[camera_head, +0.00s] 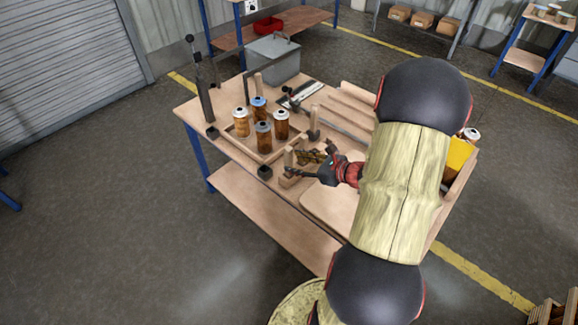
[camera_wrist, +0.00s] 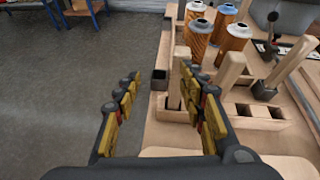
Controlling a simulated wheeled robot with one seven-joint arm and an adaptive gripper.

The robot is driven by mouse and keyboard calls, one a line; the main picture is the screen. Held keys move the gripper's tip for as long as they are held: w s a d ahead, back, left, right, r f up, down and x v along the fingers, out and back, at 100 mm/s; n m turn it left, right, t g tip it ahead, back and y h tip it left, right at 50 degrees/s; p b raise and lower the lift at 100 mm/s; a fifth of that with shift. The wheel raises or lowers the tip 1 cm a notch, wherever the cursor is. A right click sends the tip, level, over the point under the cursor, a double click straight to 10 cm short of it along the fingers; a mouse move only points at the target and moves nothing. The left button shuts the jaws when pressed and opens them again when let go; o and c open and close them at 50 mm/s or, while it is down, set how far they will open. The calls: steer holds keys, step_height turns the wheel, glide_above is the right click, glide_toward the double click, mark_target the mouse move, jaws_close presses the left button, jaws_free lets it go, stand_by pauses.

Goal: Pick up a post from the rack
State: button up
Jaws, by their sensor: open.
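The rack is a pale wooden block with square holes; it lies ahead of my gripper in the wrist view (camera_wrist: 262,123). A light wooden post (camera_wrist: 179,92) stands upright at its left end, just beside the inner side of the right finger, partly hidden by it. In the head view a post (camera_head: 288,157) rises next to my gripper (camera_head: 309,164). My gripper in the wrist view (camera_wrist: 160,82) is open and empty, its fingers wide apart. I cannot tell whether it touches the post.
Several filter cartridges (camera_head: 263,134) stand in a wooden tray behind the rack. A small black cup (camera_head: 264,172) sits near the table's left edge. A grey bin (camera_head: 272,62) is at the back. Wooden bars (camera_head: 350,108) lie to the right.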

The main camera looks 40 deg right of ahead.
mark_target(291, 158)
steer(key=d+f+m, duration=0.1)
steer(key=w+d+f+m+h, duration=0.1)
steer(key=shift+w+d+b, duration=0.1)
steer(key=shift+d+b, duration=0.25)
steer(key=shift+b, duration=0.05)
steer(key=x, duration=0.2)
steer(key=b+x, duration=0.1)
steer(key=x, duration=0.1)
steer(key=b+x, duration=0.1)
steer(key=shift+w+a+r, duration=0.1)
steer(key=shift+w+r, duration=0.05)
steer(key=shift+w, duration=0.35)
steer(key=shift+c, duration=0.6)
jaws_close()
